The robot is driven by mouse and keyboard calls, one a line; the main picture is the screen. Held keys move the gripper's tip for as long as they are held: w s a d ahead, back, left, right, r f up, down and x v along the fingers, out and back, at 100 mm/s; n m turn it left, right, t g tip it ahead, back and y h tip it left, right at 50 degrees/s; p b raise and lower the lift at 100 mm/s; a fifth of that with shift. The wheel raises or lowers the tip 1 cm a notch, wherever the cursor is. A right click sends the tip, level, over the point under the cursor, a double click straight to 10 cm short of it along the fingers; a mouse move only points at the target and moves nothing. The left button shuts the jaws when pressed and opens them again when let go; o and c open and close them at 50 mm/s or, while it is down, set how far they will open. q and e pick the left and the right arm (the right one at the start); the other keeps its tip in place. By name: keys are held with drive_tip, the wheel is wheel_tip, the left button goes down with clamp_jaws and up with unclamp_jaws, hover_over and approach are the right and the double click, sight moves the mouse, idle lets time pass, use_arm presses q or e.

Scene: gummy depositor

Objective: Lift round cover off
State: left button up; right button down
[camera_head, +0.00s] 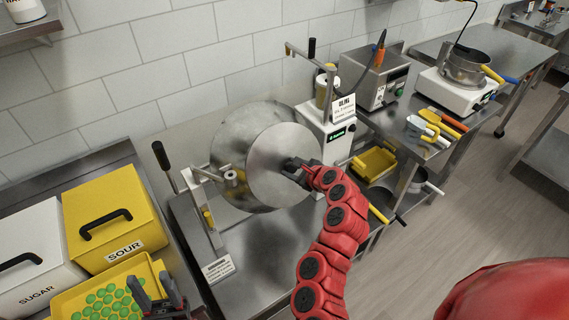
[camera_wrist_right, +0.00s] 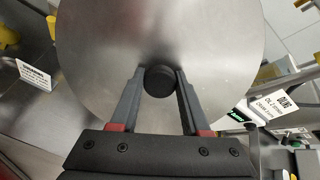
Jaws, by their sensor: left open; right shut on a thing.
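The round metal cover (camera_head: 272,168) sits on the front of the steel drum (camera_head: 226,140) in the middle of the head view. Its face fills much of the right wrist view (camera_wrist_right: 160,40), with a black knob (camera_wrist_right: 159,81) at its centre. My right gripper (camera_head: 297,170) is shut on that knob, one finger on each side, as the right wrist view (camera_wrist_right: 159,85) shows. The cover appears to be against the drum; I cannot tell whether there is a gap. My left gripper (camera_head: 158,292) is open and empty at the lower left, beside the tray of green gummies (camera_head: 99,282).
A yellow SOUR bin (camera_head: 112,210) and a white SUGAR bin (camera_head: 38,262) stand at the left. A lever (camera_head: 166,167) rises left of the drum. A control box (camera_head: 326,130) stands right of it. Bare steel bench (camera_head: 255,257) lies in front of the drum.

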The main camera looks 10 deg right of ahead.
drive_tip(key=shift+p+v, duration=0.35)
drive_tip(key=shift+v, duration=0.6)
drive_tip(key=shift+r, duration=0.1)
drive_tip(key=p+v, duration=0.2)
drive_tip(key=v, duration=0.3)
drive_tip(key=shift+a, duration=0.1)
drive_tip(key=c, duration=1)
unclamp_jaws()
clamp_jaws()
